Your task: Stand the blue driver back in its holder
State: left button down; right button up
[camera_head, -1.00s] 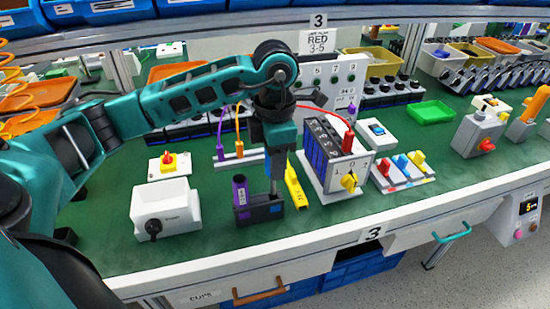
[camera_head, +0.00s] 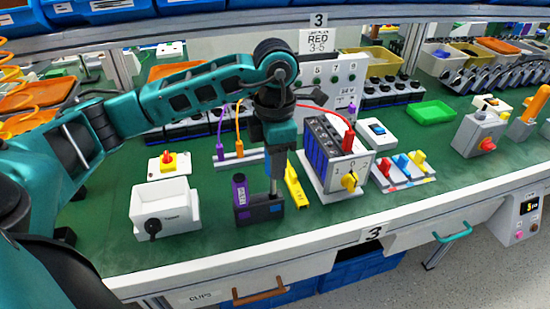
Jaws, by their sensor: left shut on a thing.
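My left gripper (camera_head: 276,160) points straight down over the bench and is shut on the blue driver, whose handle is mostly hidden between the fingers. The driver's thin metal shaft (camera_head: 273,186) hangs upright below it. The dark holder (camera_head: 262,214) stands on the green mat under the gripper. A purple-handled driver (camera_head: 240,190) stands in the holder's left part. The blue driver's shaft meets the right part of the holder; I cannot tell how deep it sits. My right gripper is not in view.
A yellow tool (camera_head: 294,186) lies just right of the holder. A white box with a black knob (camera_head: 165,209) stands left. The mat in front of the holder is clear.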

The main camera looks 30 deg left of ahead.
aim_at(275, 192)
pick_arm(q)
jog(key=shift+f+b, duration=0.45)
jog(key=shift+f, duration=0.15)
jog(key=shift+f+b, duration=0.5)
jog(key=shift+f, duration=0.1)
jog(key=shift+f+b, duration=0.4)
jog(key=shift+f, duration=0.1)
jog(key=shift+f+b, duration=0.4)
jog(key=shift+f, duration=0.1)
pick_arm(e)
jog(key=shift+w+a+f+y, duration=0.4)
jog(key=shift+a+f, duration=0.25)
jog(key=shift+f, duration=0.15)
pick_arm(q)
jog(key=shift+f+b, duration=0.45)
jog(key=shift+f, duration=0.05)
jog(key=shift+f+b, duration=0.5)
jog(key=shift+f, duration=0.15)
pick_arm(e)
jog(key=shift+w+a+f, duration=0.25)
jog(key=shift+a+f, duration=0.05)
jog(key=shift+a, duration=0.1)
pick_arm(q)
jog(key=shift+f, duration=0.2)
jog(key=c, duration=0.7)
grip_release()
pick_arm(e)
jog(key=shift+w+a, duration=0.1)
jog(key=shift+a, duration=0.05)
